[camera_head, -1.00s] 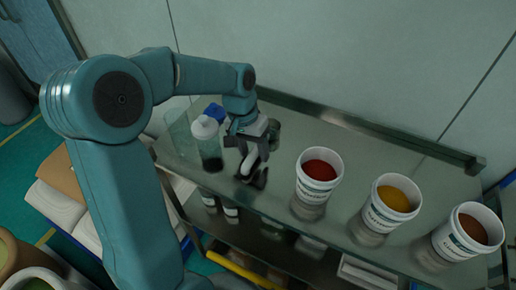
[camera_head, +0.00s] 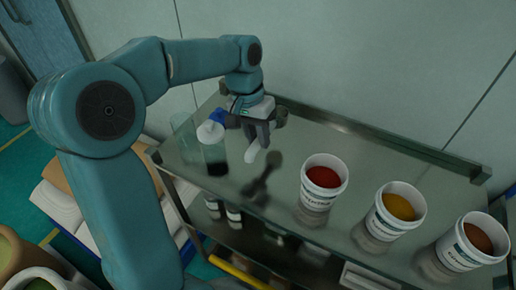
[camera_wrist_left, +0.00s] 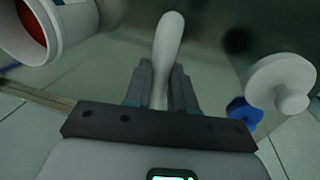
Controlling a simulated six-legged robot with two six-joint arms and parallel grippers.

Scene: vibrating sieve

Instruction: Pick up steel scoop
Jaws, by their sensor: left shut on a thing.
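My left gripper (camera_head: 261,139) is shut on the steel scoop (camera_head: 252,153), a pale, slender piece of which points down from the fingers. In the left wrist view the scoop (camera_wrist_left: 169,40) stands out between the two dark fingers (camera_wrist_left: 162,80), with its rounded end away from the gripper. The rest of the scoop is hidden by the gripper. The scoop is above the glossy tabletop, with a dark reflection or shadow beneath it. My right gripper is not in view.
Three white tubs with red (camera_head: 323,179), yellow (camera_head: 397,209) and brown (camera_head: 473,240) contents stand to the right on the table (camera_head: 290,150). A white-capped bottle (camera_head: 212,145) and a blue-capped item (camera_head: 217,116) stand close on the left. A raised rail runs along the back.

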